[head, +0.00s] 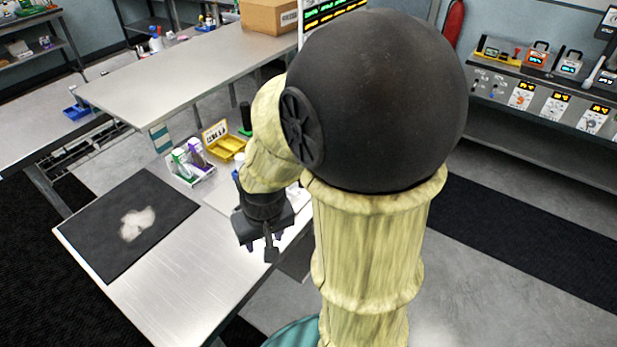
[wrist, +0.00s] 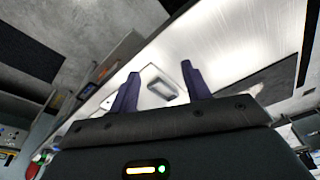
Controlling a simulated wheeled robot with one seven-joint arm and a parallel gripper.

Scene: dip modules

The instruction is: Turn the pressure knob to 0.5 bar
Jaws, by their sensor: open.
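My gripper (head: 264,248) hangs over the front steel bench in the head view, with the arm bent above it. In the wrist view, my gripper (wrist: 160,74) has its two dark purple fingers apart with nothing held between them. I cannot make out a pressure knob or a 0.5 bar mark in either view. A row of control panels (head: 557,104) with small lit displays and dials is at the far right in the head view, well away from my gripper. Its labels are too small to read.
The front bench (head: 185,290) carries a dark mat (head: 95,225) with a pale patch, a bottle rack (head: 190,175) and a yellow tray (head: 225,147). A long steel table (head: 180,75) stands behind. Open floor with a dark mat (head: 530,235) lies before the panels.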

